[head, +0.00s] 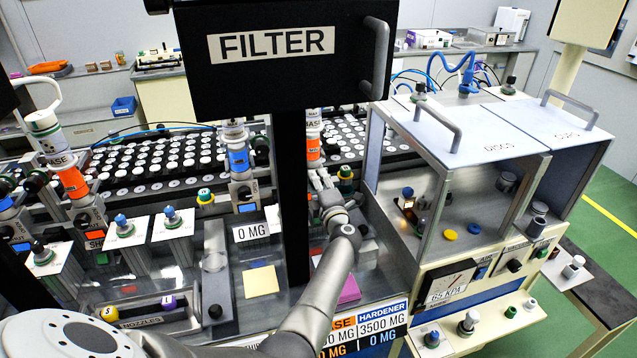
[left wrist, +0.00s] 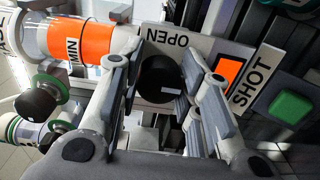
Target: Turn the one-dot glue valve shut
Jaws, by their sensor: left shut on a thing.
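My left gripper (head: 322,182) reaches in behind the black post of the FILTER sign (head: 270,45), which partly hides the area in the head view. In the left wrist view, its fingers (left wrist: 165,88) are shut on a round black valve knob (left wrist: 160,75), one on each side. The knob has a short white mark and sits on a pale plate (left wrist: 166,42) lettered OPEN. Beside it is a glue tube with an orange band (left wrist: 83,41), whose lettering is partly cut off. I cannot make out a dot mark on this valve. My right gripper is not in view.
An orange light with a SHOT label (left wrist: 253,80) and a green button (left wrist: 290,107) sit close to the fingers. Another valve knob (head: 244,192) is under the blue-banded tube (head: 238,160). The glazed DISCS cabinet (head: 470,140) stands to the right.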

